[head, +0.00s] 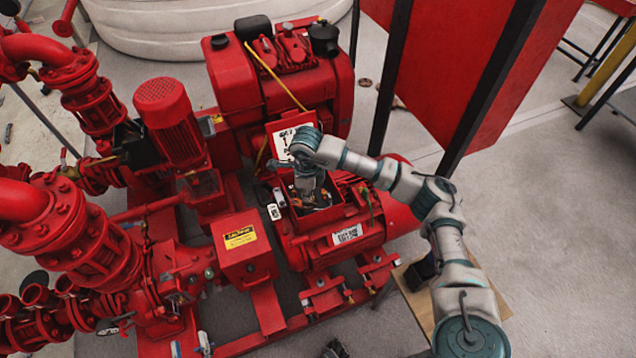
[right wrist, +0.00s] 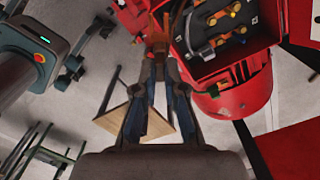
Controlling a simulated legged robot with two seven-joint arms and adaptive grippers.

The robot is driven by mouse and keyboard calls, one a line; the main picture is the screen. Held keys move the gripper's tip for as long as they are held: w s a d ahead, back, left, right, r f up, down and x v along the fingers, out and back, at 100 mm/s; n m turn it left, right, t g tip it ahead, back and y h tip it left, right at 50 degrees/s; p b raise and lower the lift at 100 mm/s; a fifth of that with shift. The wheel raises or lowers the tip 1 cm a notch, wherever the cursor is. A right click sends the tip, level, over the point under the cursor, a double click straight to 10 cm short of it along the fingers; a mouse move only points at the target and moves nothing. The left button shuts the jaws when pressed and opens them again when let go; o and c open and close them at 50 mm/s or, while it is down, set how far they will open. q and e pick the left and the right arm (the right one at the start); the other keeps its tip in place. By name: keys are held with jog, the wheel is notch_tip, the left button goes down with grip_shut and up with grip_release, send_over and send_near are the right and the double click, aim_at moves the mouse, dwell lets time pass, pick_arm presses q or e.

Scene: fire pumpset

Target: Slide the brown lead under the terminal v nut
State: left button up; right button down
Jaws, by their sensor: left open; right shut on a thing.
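My right gripper (head: 308,188) reaches down to the open red terminal box (head: 345,211) on the motor. In the right wrist view its fingers (right wrist: 160,58) close together at the tips on a brownish strip, apparently the brown lead (right wrist: 157,37). The terminal box (right wrist: 207,67) is right of the fingertips there, with several brass and orange terminals (right wrist: 222,41) inside. I cannot tell which is terminal v or its nut, nor whether the lead touches it.
The raised box lid (head: 287,137) with a white label stands behind my right gripper. A red box with a yellow label (head: 244,250) is front left. Red pump pipes (head: 90,255) fill the left side. A red panel (head: 450,60) stands behind my right arm; bare floor lies right.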

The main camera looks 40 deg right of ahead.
pick_arm(q)
jog(key=shift+a, duration=0.15)
pick_arm(e)
jog(key=w+d+f+m, duration=0.2)
jog(key=d+m, duration=0.3)
jog(key=m, duration=0.7)
jog(key=shift+d, duration=0.3)
jog(key=shift+f, duration=0.1)
